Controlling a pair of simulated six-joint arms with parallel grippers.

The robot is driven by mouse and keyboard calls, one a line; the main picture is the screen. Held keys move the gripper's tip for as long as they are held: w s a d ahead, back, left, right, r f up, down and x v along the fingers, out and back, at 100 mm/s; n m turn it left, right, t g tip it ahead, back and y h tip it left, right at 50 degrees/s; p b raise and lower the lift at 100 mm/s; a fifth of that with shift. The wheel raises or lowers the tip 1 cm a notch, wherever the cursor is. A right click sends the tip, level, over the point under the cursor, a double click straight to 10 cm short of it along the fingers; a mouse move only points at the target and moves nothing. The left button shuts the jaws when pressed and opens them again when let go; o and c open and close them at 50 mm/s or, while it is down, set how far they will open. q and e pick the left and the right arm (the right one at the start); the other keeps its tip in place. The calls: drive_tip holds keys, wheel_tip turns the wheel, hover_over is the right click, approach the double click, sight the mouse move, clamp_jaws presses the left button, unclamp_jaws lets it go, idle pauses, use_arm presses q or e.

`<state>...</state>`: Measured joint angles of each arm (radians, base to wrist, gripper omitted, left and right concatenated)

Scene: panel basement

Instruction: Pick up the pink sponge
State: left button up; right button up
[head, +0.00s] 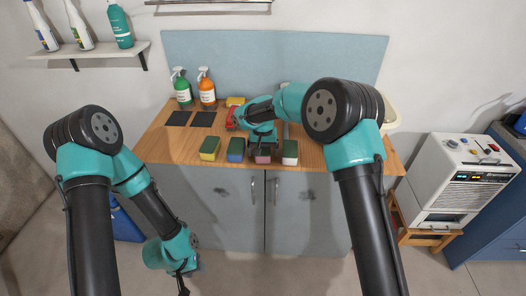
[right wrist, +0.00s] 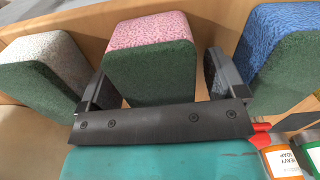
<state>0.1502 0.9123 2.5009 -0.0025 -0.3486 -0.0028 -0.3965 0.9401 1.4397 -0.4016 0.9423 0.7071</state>
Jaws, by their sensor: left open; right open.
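The pink sponge (head: 263,159) stands near the front edge of the wooden worktop, third from the left in a row, partly hidden by my right gripper. In the right wrist view the sponge (right wrist: 152,32), pink with a dark green face, is between the two fingers. My right gripper (head: 263,146) is open around it, one finger on each side; gaps still show beside the sponge. The right gripper also shows in the right wrist view (right wrist: 160,75). My left gripper (head: 183,284) is open and empty, low in front of the cabinet.
A yellow sponge (head: 210,149) and a blue sponge (head: 236,150) stand left of the pink one, a white sponge (head: 290,153) right. Behind are a green spray bottle (head: 182,92), an orange one (head: 207,94), two dark mats (head: 203,119) and a red object (head: 231,121).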

idle(0.4)
drive_tip(key=c, duration=1)
drive_tip(key=shift+r, duration=0.15)
drive_tip(key=shift+r, duration=1.3)
drive_tip(key=s, duration=0.5)
drive_tip(key=s+r, duration=0.1)
drive_tip(key=s, duration=0.4)
drive_tip(key=s+r, duration=0.1)
drive_tip(key=s, duration=0.5)
drive_tip(key=shift+a+r, duration=0.1)
drive_tip(key=shift+a, duration=0.1)
drive_tip(key=o, duration=0.4)
drive_tip(key=c, duration=0.3)
